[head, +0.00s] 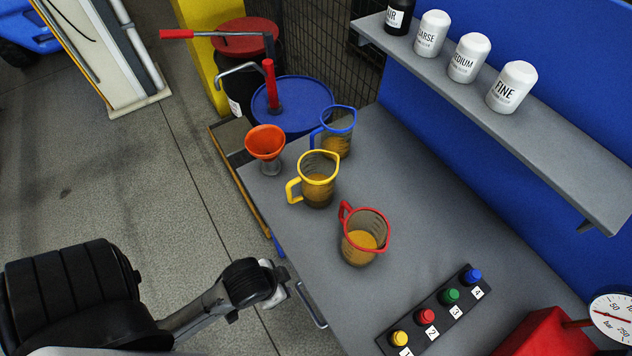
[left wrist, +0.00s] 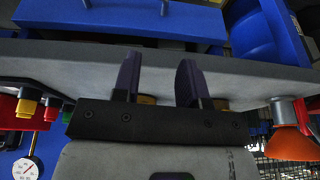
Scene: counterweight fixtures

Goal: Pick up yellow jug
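The yellow jug (head: 316,181), with a yellow rim and handle and amber liquid inside, stands upright on the grey table (head: 400,200) between the blue jug (head: 335,135) and the red jug (head: 363,240). Its handle points left, towards the table's front edge. My left gripper (head: 279,284) is off that edge, nearer than the jug and apart from it. In the left wrist view, which looks upside down, its two dark fingers (left wrist: 160,62) are spread with nothing visibly between them. I cannot make out the yellow jug clearly there. My right gripper is not in view.
An orange funnel (head: 265,144) stands left of the yellow jug; it also shows in the left wrist view (left wrist: 290,143). A button strip (head: 433,316) and gauge (head: 611,314) are at the lower right. A shelf (head: 540,130) with bottles overhangs the back. The table's middle is clear.

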